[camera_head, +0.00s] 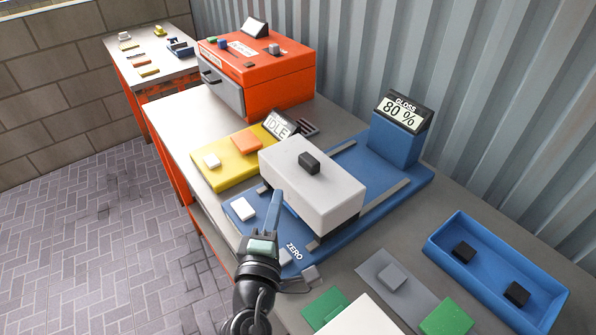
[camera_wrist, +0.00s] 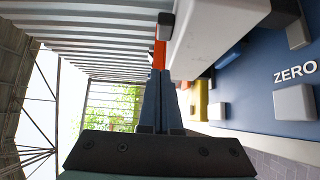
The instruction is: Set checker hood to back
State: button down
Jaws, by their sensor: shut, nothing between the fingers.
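The checker hood (camera_head: 315,185) is a white box with a black knob (camera_head: 309,162) on top. It sits on the blue checker base (camera_head: 408,180), between grey rails, and hides the middle of that base. My gripper (camera_head: 278,197) has blue fingers, shut and empty, at the front-left side of the hood. In the wrist view the shut fingers (camera_wrist: 160,78) point along the hood (camera_wrist: 215,35), which fills the upper middle, with the knob (camera_wrist: 166,26) at its edge. I cannot tell whether the fingers touch the hood.
A blue display post (camera_head: 398,140) reading "GLOSS 80 %" stands at the base's back. A yellow unit (camera_head: 225,178) marked IDLE and an orange box (camera_head: 270,85) stand farther off. A blue tray (camera_head: 490,280) with black blocks and a grey plate (camera_head: 375,270) lie at right.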

aim_at(302, 162)
jog(key=shift+w+d+p, duration=0.2)
jog(key=shift+w+d, duration=0.5)
jog(key=shift+w, duration=0.55)
jog(key=shift+w+d+p, duration=0.2)
jog(key=shift+w+d, duration=0.45)
jog(key=shift+w, duration=0.6)
jog(key=shift+w+d+p, duration=0.2)
jog(key=shift+w+d, duration=0.5)
jog(key=shift+w, duration=0.55)
jog(key=shift+d, duration=0.1)
